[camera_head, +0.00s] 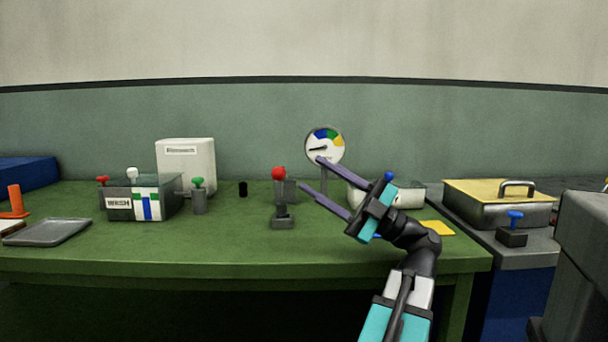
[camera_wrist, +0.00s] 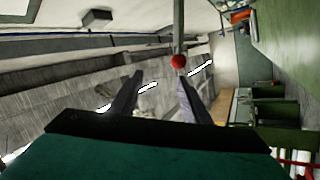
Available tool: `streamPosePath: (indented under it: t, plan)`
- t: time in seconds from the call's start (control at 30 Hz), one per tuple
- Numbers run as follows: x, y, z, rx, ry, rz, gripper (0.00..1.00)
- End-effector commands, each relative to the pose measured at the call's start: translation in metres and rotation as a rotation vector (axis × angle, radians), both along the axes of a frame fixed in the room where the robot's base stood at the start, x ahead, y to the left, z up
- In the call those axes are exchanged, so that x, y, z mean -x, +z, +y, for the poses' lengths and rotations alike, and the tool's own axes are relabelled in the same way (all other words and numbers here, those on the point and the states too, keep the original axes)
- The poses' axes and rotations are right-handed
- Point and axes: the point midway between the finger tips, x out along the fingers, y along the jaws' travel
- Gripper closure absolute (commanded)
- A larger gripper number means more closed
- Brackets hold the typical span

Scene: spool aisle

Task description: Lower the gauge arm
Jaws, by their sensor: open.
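A lever with a red ball knob (camera_head: 278,172) stands on a dark base (camera_head: 283,222) on the green bench, left of a round gauge dial (camera_head: 325,146). It carries no readable label, so I cannot tell for sure that it is the gauge arm. My gripper (camera_head: 311,172) is open and empty, its two long fingers pointing up and left, apart from the knob on its right side. One finger crosses in front of the gauge's lower edge. In the wrist view the red knob (camera_wrist: 178,61) shows on a grey rod just beyond the right fingertip of my gripper (camera_wrist: 160,77).
Left are a box marked WASH (camera_head: 119,205) with red and white knobs, a green-knobbed lever (camera_head: 198,197), a white case (camera_head: 186,160) and a grey tray (camera_head: 47,232). Right are a yellow-lidded metal box (camera_head: 500,205) and a blue-knobbed lever (camera_head: 514,226).

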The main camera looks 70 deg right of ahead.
Motion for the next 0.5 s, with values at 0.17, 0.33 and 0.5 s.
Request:
streamPosePath:
  t: [0.17, 0.33, 0.5]
  plan:
    - [0.024, 0.002, -0.005, 0.001, -0.001, -0.001, 0.57]
    - [0.038, 0.001, -0.007, 0.0, -0.002, 0.0, 0.57]
    - [0.043, 0.0, -0.007, 0.002, 0.001, 0.0, 0.57]
